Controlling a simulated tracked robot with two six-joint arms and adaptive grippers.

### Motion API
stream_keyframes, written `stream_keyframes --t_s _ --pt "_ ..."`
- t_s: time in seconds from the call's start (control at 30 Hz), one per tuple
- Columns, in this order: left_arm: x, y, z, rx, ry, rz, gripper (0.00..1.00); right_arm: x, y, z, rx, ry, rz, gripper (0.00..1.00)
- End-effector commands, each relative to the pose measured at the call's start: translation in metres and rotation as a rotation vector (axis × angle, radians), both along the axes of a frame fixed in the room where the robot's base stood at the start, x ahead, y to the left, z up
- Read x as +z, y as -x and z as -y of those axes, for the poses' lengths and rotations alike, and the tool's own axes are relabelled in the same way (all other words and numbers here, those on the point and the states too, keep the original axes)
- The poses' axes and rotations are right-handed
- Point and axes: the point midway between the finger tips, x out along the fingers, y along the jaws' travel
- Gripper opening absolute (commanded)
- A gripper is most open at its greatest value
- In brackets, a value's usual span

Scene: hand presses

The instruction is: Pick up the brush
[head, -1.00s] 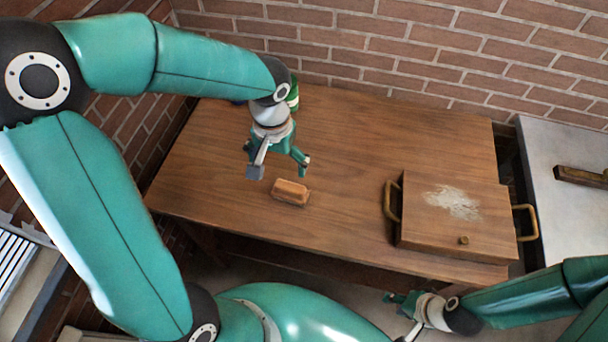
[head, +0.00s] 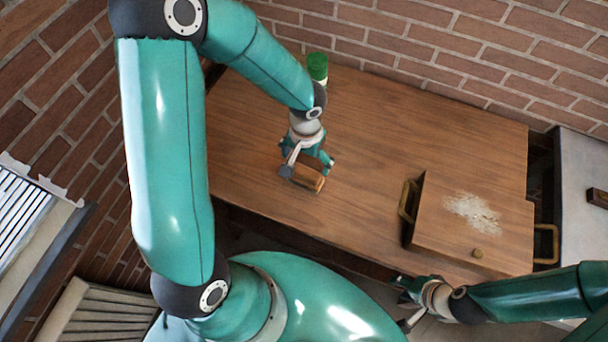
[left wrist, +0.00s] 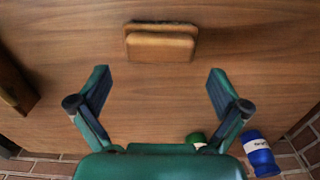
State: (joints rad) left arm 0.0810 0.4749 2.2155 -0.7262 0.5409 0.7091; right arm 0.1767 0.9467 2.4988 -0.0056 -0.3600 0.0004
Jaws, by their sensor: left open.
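The brush (head: 314,183) is a small tan-brown block with a darker far edge, lying on the wooden table. My left gripper (head: 308,167) is open just above and behind it, and partly hides it in the head view. In the left wrist view, the brush (left wrist: 160,46) lies ahead of the open fingertips (left wrist: 158,75), about centred between them, with bare table between. The fingers do not hold it. My right gripper (head: 406,303) is off the table's front edge at the lower right, with its fingers apart and empty.
A wooden box (head: 447,217) with brass handles, a knob and white powder on top stands on the right of the table (head: 250,130). A green-lidded container (head: 317,68) stands at the back; a blue can (left wrist: 260,153) shows near it. Brick walls close the back.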

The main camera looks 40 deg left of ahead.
Motion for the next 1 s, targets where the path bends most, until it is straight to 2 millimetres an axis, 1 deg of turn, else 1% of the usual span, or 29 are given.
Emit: stream_keyframes --t_s 0.17,0.3,0.43,0.53,0.73,0.97,1.0 --pt "-0.013 0.001 0.001 -0.001 0.000 -0.001 1.00 -0.008 0.000 0.000 0.000 0.000 0.000 0.40" --pt "-0.034 0.004 0.001 -0.001 0.000 -0.002 1.00 -0.021 0.000 0.000 0.000 0.000 0.000 0.40" --pt "-0.051 0.004 0.001 0.000 0.000 -0.001 1.00 -0.031 0.000 0.000 0.000 0.000 0.000 0.40" --pt "-0.054 0.004 0.001 0.000 0.001 0.000 1.00 -0.033 0.000 0.000 0.000 0.000 0.000 0.40" --pt "-0.053 0.004 0.001 0.000 0.001 0.000 1.00 -0.031 0.000 0.000 0.000 0.000 0.000 0.40" --pt "-0.053 0.004 0.001 0.000 0.001 0.000 0.62 -0.031 0.000 0.000 0.000 0.000 0.000 0.40" --pt "-0.053 0.004 0.001 0.000 0.001 0.000 0.55 -0.031 0.000 0.000 0.000 0.000 0.000 0.40"
